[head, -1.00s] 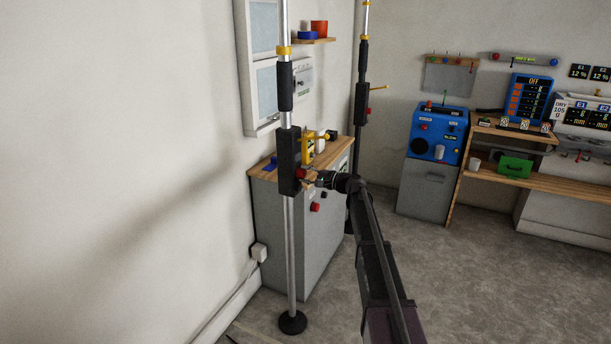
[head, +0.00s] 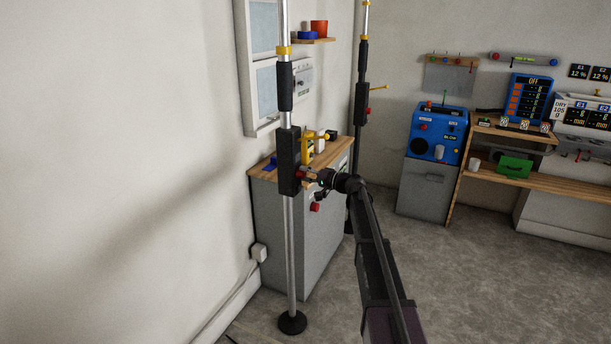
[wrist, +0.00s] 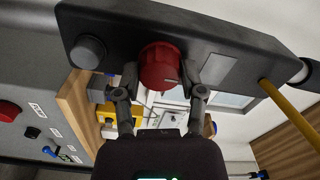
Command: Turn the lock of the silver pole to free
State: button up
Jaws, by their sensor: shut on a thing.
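The silver pole (head: 290,240) stands upright in the head view, with a black lock housing (head: 288,160) on it. A red knob (wrist: 158,62) sticks out of the housing in the wrist view, with a small pale mark low on its face. My gripper (wrist: 160,74) has one finger on each side of this knob and is shut on it. In the head view my gripper (head: 312,175) reaches the lower part of the housing from the right and partly hides the knob. A yellow lever (wrist: 285,102) and a grey round button (wrist: 88,52) are also on the housing.
A grey cabinet (head: 325,245) with a wooden top stands close behind the pole. A second pole (head: 362,65) with a yellow lever stands further back. A blue machine (head: 437,135) and a workbench (head: 545,180) are at the right. The floor between is clear.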

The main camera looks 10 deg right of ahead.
jog(key=o, duration=1.1)
jog(key=shift+o, duration=0.2)
jog(key=shift+d, duration=0.1)
jog(key=v, duration=1.2)
